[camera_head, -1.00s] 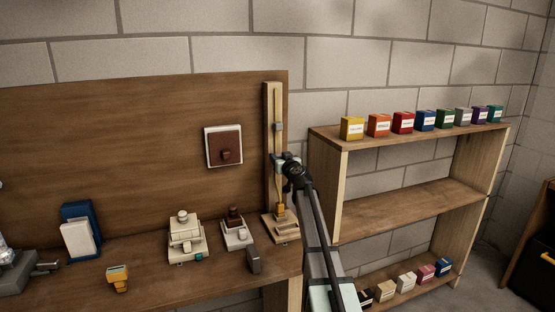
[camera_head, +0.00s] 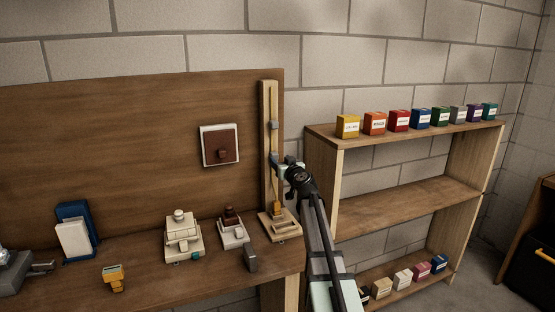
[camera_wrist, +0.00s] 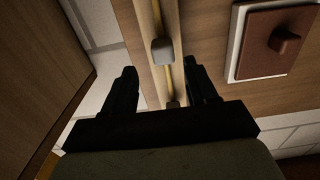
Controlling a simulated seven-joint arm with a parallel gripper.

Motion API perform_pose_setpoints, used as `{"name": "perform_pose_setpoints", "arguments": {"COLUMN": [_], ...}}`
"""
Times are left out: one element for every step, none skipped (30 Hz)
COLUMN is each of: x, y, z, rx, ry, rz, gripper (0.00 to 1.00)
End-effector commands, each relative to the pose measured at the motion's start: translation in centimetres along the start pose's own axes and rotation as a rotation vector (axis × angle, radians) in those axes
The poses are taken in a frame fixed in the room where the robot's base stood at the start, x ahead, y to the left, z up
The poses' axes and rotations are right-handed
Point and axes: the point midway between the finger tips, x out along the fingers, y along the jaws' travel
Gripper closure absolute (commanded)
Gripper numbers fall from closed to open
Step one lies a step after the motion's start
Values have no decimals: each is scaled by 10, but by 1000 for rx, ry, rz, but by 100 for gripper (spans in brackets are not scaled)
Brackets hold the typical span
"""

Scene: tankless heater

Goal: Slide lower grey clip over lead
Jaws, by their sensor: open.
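A pale upright wooden strip (camera_head: 268,100) stands at the right end of the brown board. A grey clip (camera_head: 274,125) sits on its upper part. My gripper (camera_head: 278,161) is at the strip below that clip and covers the spot there, so the lower clip cannot be made out in the head view. A yellow lead end (camera_head: 277,208) shows near the strip's foot. In the wrist view my gripper (camera_wrist: 163,78) is open, its black fingers apart on either side of the strip.
A brown square plate on a white backing (camera_head: 220,145) is mounted left of the strip. Several small devices, including a cream stacked one (camera_head: 183,238), stand on the bench. A shelf (camera_head: 400,190) with coloured boxes stands close on the right of my arm.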

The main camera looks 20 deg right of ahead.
Motion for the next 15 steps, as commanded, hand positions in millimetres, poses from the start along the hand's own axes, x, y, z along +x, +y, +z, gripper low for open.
{"name": "perform_pose_setpoints", "arguments": {"x": [-16,-22,-30,-36,-41,-48,-53,-57,-62,-65,-67,-70,-71,-72,-73], "y": [-1,-1,-1,-1,-1,-1,-1,0,0,0,0,0,0,0,0], "z": [1,1,1,1,1,1,1,1,1,1,0,0,0,0,0], "rx": [0,0,0,0,0,0,0,0,0,0,0,0,0,0,0], "ry": [1,1,1,1,0,0,0,0,0,0,0,0,1,1,1], "rz": [1,1,1,1,1,1,1,1,2,2,2,2,1,1,1], "gripper": [43,43,43,43,43,43,43,43,43,43,43,43,43,43,43]}}
